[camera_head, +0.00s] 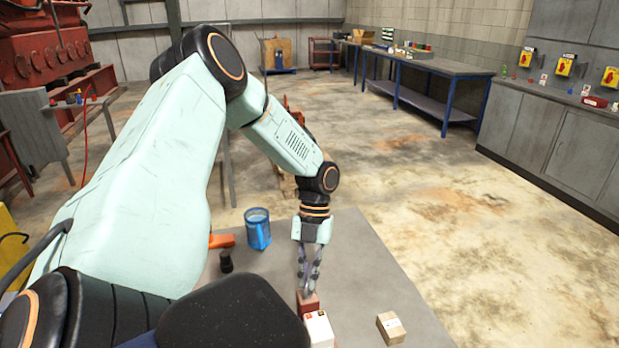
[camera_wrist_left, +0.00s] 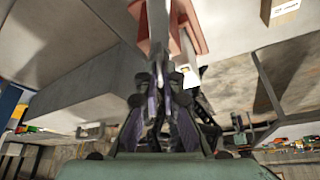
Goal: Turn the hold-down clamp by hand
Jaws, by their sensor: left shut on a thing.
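My left gripper (camera_head: 308,290) points down at a small red block-like piece (camera_head: 309,303) on the grey table. In the left wrist view my left gripper (camera_wrist_left: 165,80) has its dark fingers close together, shut at a pale bar (camera_wrist_left: 156,28) beside the pinkish-red piece (camera_wrist_left: 197,38). I take the red piece and bar to be the hold-down clamp. The fingers hide the grip point, and the bar's turn angle cannot be told. My right gripper is not in view.
A white box (camera_head: 319,329) stands right in front of the red piece. A small cardboard box (camera_head: 391,328) lies to the right on the grey table (camera_head: 375,265). A blue mug-like container (camera_head: 257,230), an orange tool (camera_head: 221,240) and a black piece (camera_head: 226,262) are left of the gripper.

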